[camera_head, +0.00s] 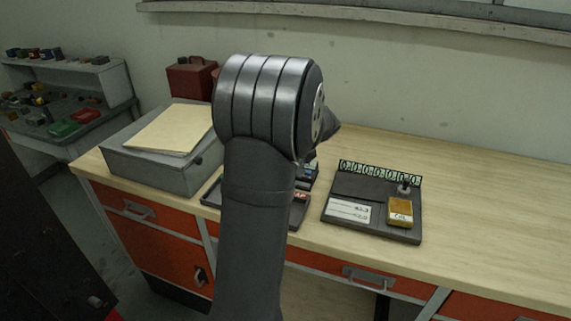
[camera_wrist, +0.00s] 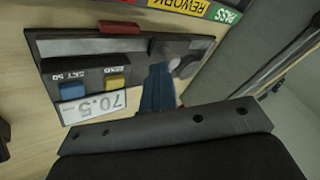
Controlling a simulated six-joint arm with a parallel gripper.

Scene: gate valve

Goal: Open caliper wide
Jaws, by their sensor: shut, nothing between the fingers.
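The caliper station is a dark fixture in the wrist view, with a grey display (camera_wrist: 92,107) reading 70.5, a blue SET button (camera_wrist: 72,90) and a yellow READ button (camera_wrist: 114,83). The caliper's pale beam (camera_wrist: 90,46) runs along the fixture, with a dark slider or jaw part (camera_wrist: 170,48) near its right end. My gripper (camera_wrist: 158,70) reaches over the fixture with its blue-grey fingers together and empty, their tips close to that dark part. I cannot tell whether they touch it. In the head view my arm hides the gripper and most of the station.
Coloured labels, including yellow REWORK (camera_wrist: 185,12) and green PASS (camera_wrist: 228,15), lie beyond the fixture. A dark board (camera_head: 345,187) with a yellow block (camera_head: 400,212) stands right of my arm. A grey box (camera_head: 165,160) with folders stands left. The bench's right side (camera_head: 500,220) is clear.

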